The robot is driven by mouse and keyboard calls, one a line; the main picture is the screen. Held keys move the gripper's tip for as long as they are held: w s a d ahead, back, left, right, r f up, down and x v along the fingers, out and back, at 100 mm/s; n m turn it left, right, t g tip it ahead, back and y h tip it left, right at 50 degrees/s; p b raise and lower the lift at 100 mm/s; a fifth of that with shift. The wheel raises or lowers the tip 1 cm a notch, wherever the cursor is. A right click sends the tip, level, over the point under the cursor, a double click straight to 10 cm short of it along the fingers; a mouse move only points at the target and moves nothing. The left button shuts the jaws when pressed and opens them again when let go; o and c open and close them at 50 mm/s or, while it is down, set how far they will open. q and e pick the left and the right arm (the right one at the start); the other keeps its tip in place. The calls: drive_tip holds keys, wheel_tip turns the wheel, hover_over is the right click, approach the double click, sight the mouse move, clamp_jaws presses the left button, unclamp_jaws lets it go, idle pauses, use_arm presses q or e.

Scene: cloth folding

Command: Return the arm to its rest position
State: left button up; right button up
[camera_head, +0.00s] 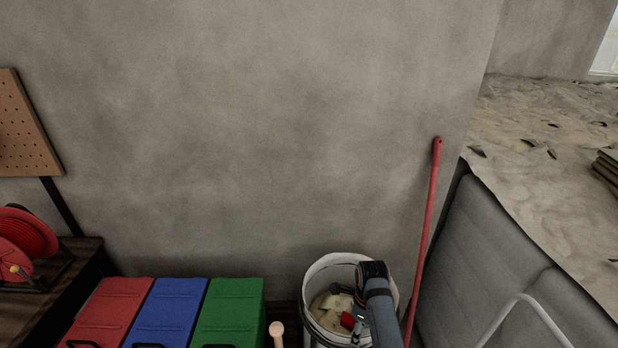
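A grey-blue arm link with a black end, which looks like part of my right arm, rises from the bottom edge over the right side of a white bucket (318,272). Dark parts beside it, over the bucket's mouth, may be my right gripper (347,307). They are too small and dark to show whether it is open or shut. Pale blocks (331,311) and a small red thing (348,321) lie in the bucket. My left arm and gripper are not in view.
Red (112,308), blue (170,308) and green (231,308) bins stand in a row left of the bucket. A light wooden knob (277,328) rises between. A red pole (427,220) leans on the wall right of it. A red reel (25,240) sits on the left table.

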drive_tip(key=s+d+n+t, duration=0.2)
drive_tip(key=s+d+n, duration=0.7)
drive_tip(key=s+n, duration=0.45)
drive_tip(key=s+r+n+t, duration=0.2)
drive_tip(key=s+r+n, duration=0.4)
drive_tip(key=n, duration=0.5)
drive_tip(key=s+d+f+g+h, duration=0.1)
drive_tip(key=d+f, duration=0.1)
drive_tip(key=f, duration=1.1)
drive_tip(key=s+d+f+g, duration=0.1)
drive_tip(key=s+f, duration=0.1)
drive_tip(key=f, duration=1.1)
use_arm(q)
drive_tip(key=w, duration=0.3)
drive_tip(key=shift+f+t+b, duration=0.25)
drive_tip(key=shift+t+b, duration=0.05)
drive_tip(key=shift+b, duration=0.05)
use_arm(e)
drive_tip(key=s+d+f, duration=0.1)
drive_tip(key=s+f, duration=1.5)
drive_tip(key=s, duration=0.2)
drive_tip(key=shift+s+d+f+g, duration=0.2)
drive_tip(key=shift+f+g, duration=0.1)
drive_tip(key=shift+g, duration=0.1)
